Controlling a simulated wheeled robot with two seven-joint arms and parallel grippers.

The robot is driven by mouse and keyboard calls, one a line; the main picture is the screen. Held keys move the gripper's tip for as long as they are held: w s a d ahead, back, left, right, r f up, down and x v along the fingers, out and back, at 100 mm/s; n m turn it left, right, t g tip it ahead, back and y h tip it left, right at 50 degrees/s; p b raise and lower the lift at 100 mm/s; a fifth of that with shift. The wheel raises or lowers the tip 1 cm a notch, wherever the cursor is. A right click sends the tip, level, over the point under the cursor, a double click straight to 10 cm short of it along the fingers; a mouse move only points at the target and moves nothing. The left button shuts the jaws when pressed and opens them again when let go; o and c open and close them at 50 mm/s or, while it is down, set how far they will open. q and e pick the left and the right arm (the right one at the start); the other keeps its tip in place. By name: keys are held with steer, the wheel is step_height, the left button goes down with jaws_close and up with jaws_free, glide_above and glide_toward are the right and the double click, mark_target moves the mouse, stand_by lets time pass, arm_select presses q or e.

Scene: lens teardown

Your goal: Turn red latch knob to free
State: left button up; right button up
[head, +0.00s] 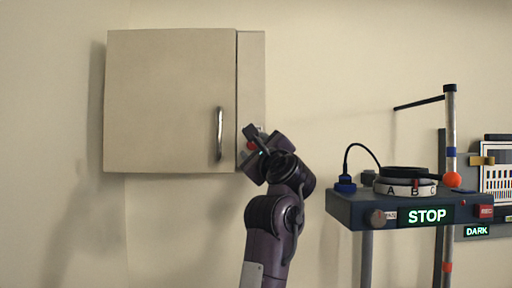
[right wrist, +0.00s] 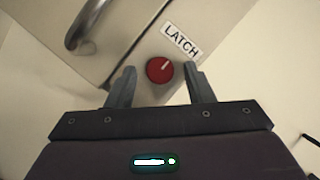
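The red latch knob (right wrist: 160,69) is round with a pale pointer line and sits on the cabinet's side strip, beside a white label reading LATCH (right wrist: 180,41). My right gripper (right wrist: 160,84) is open, with one finger on each side of the knob and visible gaps between them. In the head view my right gripper (head: 250,138) is at the lower right of the cabinet (head: 170,95), and a bit of the red knob (head: 251,146) shows there. The cabinet door is closed, with a metal handle (head: 219,133). My left gripper is not in view.
At the right stands a bench (head: 345,208) with a STOP display (head: 426,215), a ring lettered A, B, C (head: 400,188), a blue plug with a cable (head: 345,184) and an upright post (head: 450,120). The wall between cabinet and bench is clear.

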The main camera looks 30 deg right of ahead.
steer(key=c, duration=0.9)
steer(key=shift+n, duration=0.4)
steer(key=n+y, duration=0.1)
steer(key=n, duration=0.2)
steer(key=shift+d+g+y, duration=0.1)
steer(key=shift+g+y, duration=0.2)
steer(key=shift+g, duration=0.1)
steer(key=n, duration=0.2)
steer(key=n+g, duration=0.1)
steer(key=n, duration=0.1)
steer(key=n+y, duration=0.1)
steer(key=shift+r+n+g, duration=0.3)
steer(key=shift+n+g, duration=0.1)
steer(key=n+g, duration=0.1)
steer(key=n, duration=0.1)
steer(key=n+g, duration=0.1)
steer(key=n, duration=0.1)
steer(key=shift+r+n, duration=0.2)
steer(key=shift+n, duration=0.1)
steer(key=shift+r+n+g+h, duration=0.1)
steer(key=shift+n+g+h, duration=0.55)
steer(key=shift+n, duration=0.75)
